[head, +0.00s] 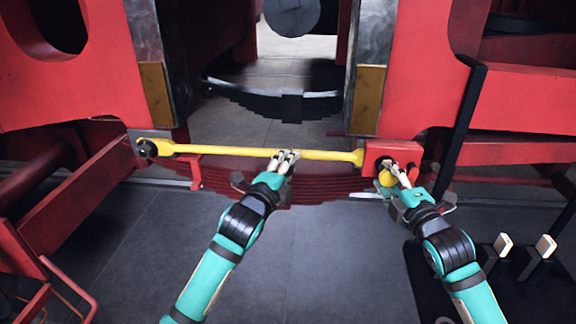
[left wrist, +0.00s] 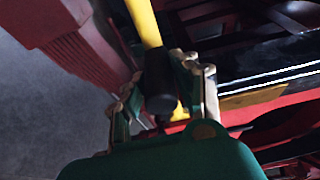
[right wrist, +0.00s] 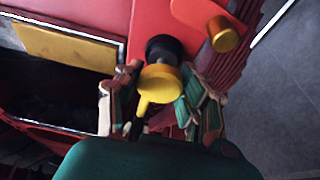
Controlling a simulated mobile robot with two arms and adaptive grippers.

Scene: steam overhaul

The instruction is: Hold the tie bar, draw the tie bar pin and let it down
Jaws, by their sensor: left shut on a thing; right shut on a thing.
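The yellow tie bar (head: 220,151) runs nearly level between the two red frame sides. Its left end is at a dark round fitting (head: 148,149). Its right end meets a red bracket (head: 372,152). My left gripper (head: 284,157) is shut around the bar, right of its middle. In the left wrist view a dark sleeve (left wrist: 160,85) on the yellow bar (left wrist: 144,22) lies between the fingers. My right gripper (head: 395,172) is shut on the yellow tie bar pin (head: 386,179) at the bracket. The right wrist view shows its round yellow head (right wrist: 160,82) between the fingers, beside a black round part (right wrist: 164,48).
A red leaf spring (head: 320,185) lies behind and below the bar. A black stand with pale-topped levers (head: 503,245) is at lower right. Red bars (head: 70,285) stand at lower left. The grey floor (head: 330,260) between my arms is clear.

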